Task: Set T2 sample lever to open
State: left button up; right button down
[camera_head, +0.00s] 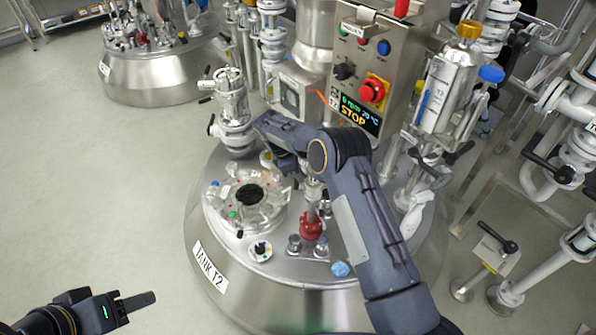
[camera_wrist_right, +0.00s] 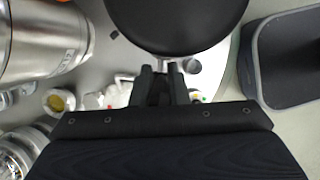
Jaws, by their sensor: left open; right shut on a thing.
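Tank T2 (camera_head: 208,268) is a round steel vessel with its label on the front. My right arm reaches over its lid, and the right gripper is mostly hidden behind my own wrist there. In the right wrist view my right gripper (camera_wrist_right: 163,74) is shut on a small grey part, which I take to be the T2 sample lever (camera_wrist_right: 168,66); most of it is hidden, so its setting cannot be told. A red valve fitting (camera_head: 311,228) stands on the lid just below the wrist. My left gripper (camera_head: 140,301) is open and empty at the lower left, over the floor, away from the tank.
A control box (camera_head: 366,62) with a red stop button stands behind the lid. Pipes fill the right side. The floor (camera_head: 90,170) at left is free.

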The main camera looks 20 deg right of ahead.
dwell(0.4)
jog(key=c, duration=1.4)
grip_release()
jog(key=v, duration=0.7)
jog(key=shift+r+b, duration=0.3)
jog(key=shift+r, duration=0.05)
jog(key=shift+a, duration=0.1)
